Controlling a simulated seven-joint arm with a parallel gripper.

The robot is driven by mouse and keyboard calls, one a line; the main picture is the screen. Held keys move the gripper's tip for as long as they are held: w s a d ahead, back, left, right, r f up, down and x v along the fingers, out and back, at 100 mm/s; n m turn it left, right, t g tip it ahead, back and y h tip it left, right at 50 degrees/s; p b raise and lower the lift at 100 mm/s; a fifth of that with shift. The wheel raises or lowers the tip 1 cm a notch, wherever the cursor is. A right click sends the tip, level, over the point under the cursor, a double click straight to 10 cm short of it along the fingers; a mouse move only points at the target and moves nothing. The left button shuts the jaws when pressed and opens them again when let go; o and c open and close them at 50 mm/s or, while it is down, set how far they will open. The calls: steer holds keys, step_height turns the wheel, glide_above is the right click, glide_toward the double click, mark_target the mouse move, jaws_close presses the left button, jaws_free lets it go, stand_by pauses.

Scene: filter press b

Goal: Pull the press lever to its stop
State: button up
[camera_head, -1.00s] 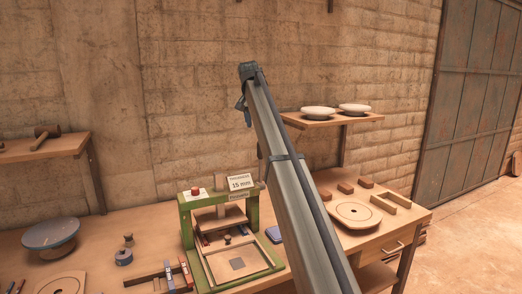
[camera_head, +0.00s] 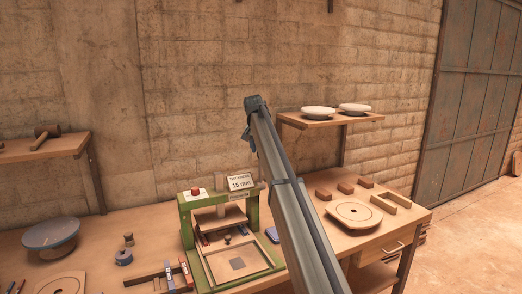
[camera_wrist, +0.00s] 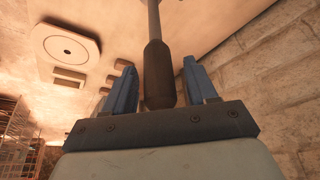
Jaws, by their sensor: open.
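The press lever shows in the wrist view as a thin grey rod ending in a dark grip (camera_wrist: 158,72). The grip lies between the two blue fingers of my gripper (camera_wrist: 161,66). The fingers are open, with a visible gap on each side of the grip. In the head view the green press (camera_head: 187,225) stands on the bench with a red button on top and a "15 mm" sign (camera_head: 240,183). My arm crosses in front of its right side, and I cannot make out the lever there.
A round board (camera_head: 354,213) and several small wooden blocks lie on the bench right of my arm. A wall shelf (camera_head: 330,121) with two bowls is behind it. At the left are a blue-grey dish (camera_head: 50,233) and small tools.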

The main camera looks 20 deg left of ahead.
steer(key=shift+w+f, duration=0.1)
steer(key=shift+f, duration=0.25)
jaws_close()
stand_by(0.4)
